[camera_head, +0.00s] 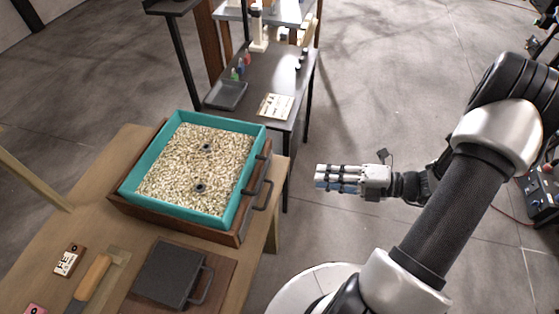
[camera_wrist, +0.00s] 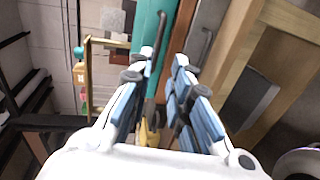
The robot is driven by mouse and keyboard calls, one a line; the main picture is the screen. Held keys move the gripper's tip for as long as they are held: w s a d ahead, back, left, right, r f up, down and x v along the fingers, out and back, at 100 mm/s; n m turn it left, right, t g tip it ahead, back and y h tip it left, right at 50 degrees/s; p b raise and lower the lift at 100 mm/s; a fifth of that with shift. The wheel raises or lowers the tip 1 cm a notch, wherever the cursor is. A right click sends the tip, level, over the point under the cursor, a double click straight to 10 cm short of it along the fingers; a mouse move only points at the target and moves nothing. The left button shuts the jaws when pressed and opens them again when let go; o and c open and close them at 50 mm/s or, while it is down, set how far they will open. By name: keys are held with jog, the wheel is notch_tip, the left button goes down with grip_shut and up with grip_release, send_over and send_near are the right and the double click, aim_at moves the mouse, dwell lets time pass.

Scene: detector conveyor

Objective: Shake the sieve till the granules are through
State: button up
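The sieve (camera_head: 128,187) is a teal open box full of pale granules (camera_head: 195,170), with two small dark round pieces on top. It sits on a brown wooden box (camera_head: 190,229) on the workbench. A dark bar handle (camera_head: 259,167) stands out from the sieve's right side, and a second handle (camera_head: 264,194) is below it on the wooden box. My gripper (camera_head: 318,179) is right of the handles, pointing at them across a gap. In the wrist view its fingers are apart and empty, with the teal wall (camera_wrist: 153,25) beyond them. The sieve's underside is hidden.
A dark lidded plate with a handle (camera_head: 167,274) and a wooden-handled scraper (camera_head: 93,277) lie on the bench (camera_head: 112,160) in front. A dark table (camera_head: 270,75) with a tray (camera_head: 226,94) and a card (camera_head: 276,106) stands behind. Floor around my gripper is clear.

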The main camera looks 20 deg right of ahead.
aim_at(262, 173)
jog(key=b+x, duration=0.1)
jog(key=x, duration=0.5)
jog(key=b+x, duration=0.1)
jog(key=x, duration=0.4)
jog(key=s+b+x, duration=0.1)
jog(key=b+x, duration=0.1)
jog(key=x, duration=0.4)
jog(key=shift+w+a, duration=0.25)
jog(key=shift+a, duration=0.4)
jog(key=shift+c, duration=0.5)
grip_shut()
